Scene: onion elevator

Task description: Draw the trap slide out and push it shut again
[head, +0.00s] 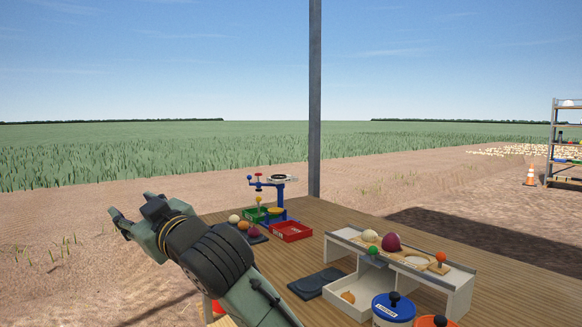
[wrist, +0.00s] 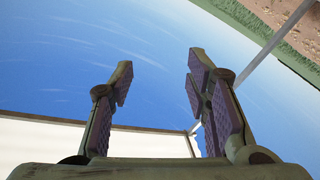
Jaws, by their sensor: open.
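The white elevator trough (head: 462,281) stands on the wooden table at the right of the head view. A purple onion (head: 392,242) and a pale onion (head: 370,236) lie on its top. A green knob (head: 373,251) and an orange knob (head: 440,257) stand up from it. I cannot tell which part is the trap slide. An orange-brown piece (head: 348,297) lies in the open white bin below. My gripper (head: 134,217) is raised at the left, well away from the trough. In the wrist view my gripper (wrist: 158,85) is open and empty against the sky.
A blue stand (head: 280,195) with a scale pan, a red tray (head: 291,231) and a green tray (head: 254,214) are at the table's far end. A dark plate (head: 315,283) lies left of the trough. A blue-and-white canister (head: 393,310) stands in front. A grey post (head: 315,100) rises behind.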

